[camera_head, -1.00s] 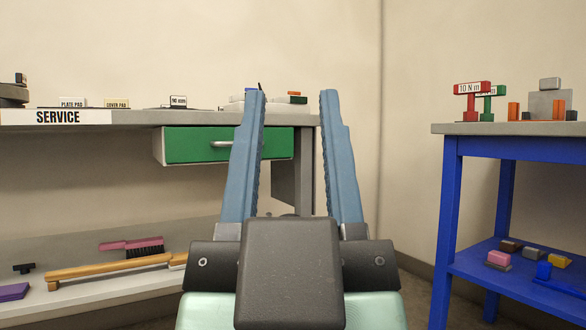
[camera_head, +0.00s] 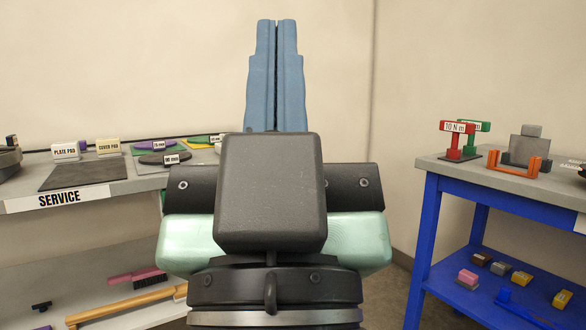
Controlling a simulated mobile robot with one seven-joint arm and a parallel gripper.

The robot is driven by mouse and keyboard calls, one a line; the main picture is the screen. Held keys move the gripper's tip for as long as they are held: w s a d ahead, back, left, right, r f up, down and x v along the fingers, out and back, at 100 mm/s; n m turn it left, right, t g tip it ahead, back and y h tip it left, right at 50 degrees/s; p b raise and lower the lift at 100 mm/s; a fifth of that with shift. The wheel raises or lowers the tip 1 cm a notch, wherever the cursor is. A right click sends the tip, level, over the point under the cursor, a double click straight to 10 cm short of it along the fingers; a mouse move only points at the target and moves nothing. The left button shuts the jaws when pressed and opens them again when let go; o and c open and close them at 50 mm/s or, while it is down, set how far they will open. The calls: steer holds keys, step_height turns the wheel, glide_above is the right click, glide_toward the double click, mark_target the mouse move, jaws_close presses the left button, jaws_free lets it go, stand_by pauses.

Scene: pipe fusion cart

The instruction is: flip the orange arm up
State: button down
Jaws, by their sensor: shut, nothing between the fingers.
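My gripper (camera_head: 277,24) is in the middle of the view, its blue fingers pointing up and shut together with nothing between them. An orange U-shaped piece (camera_head: 514,172), the only orange arm-like part I can make out, lies low in front of a grey block (camera_head: 529,150) on the blue table (camera_head: 480,167) at the right. Its bar runs between two short upright ends. My gripper is well to the left of it and does not touch it.
Red (camera_head: 458,140) and green torque-labelled stands are left of the grey block. The service bench (camera_head: 120,192) at the left holds labelled pads and discs. Small coloured blocks (camera_head: 480,259) lie on the blue table's lower shelf. A brush and a wooden-handled tool lie below the bench.

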step_height(320, 180, up, 44)
steer(key=p, duration=4.1)
steer(key=shift+f, duration=0.15)
steer(key=shift+w, duration=0.1)
